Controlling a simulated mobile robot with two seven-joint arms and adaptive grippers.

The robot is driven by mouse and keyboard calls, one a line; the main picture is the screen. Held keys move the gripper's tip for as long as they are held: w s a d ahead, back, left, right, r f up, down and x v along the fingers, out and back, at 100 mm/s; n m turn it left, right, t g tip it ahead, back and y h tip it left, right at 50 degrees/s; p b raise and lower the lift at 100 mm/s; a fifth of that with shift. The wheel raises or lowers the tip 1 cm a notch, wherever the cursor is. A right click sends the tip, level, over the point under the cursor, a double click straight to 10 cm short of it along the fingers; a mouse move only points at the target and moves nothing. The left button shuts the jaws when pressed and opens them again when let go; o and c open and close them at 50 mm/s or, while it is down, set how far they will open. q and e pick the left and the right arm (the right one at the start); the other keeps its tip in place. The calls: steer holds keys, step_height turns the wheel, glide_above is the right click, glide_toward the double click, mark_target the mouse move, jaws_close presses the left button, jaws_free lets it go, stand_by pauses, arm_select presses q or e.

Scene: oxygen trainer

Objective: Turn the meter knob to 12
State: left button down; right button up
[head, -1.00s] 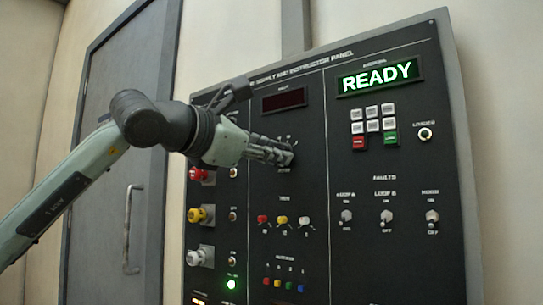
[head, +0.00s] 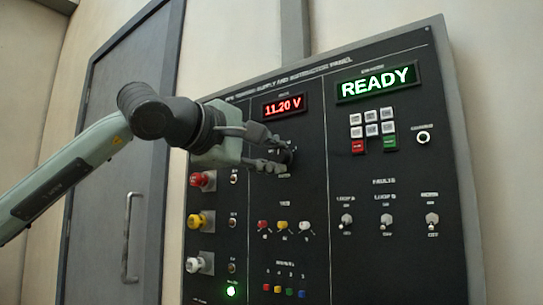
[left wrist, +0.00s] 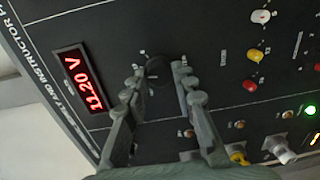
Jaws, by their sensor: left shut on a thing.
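The meter knob (left wrist: 157,72) is a dark round knob on the black panel, between my left fingers in the left wrist view. In the head view the knob (head: 287,155) is partly hidden by the fingers. My left gripper (head: 280,158) is shut on the knob, with one finger on each side of it; it fills the lower middle of the left wrist view (left wrist: 160,78). The meter display (head: 284,103) above the knob is lit red and reads 11.20 V. It also shows in the left wrist view (left wrist: 82,82). My right gripper is not in view.
The panel (head: 385,280) has a green READY display (head: 377,81), a keypad (head: 372,123) and fault switches (head: 387,224) to the right. Red, yellow and white plugs (head: 202,220) stick out at the left, below my gripper. A grey door (head: 110,190) stands further left.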

arm_select(q)
steer(key=shift+m, duration=0.9)
steer(key=c, duration=1.2)
jaws_free()
steer(key=v, duration=1.2)
steer(key=shift+f, duration=0.1)
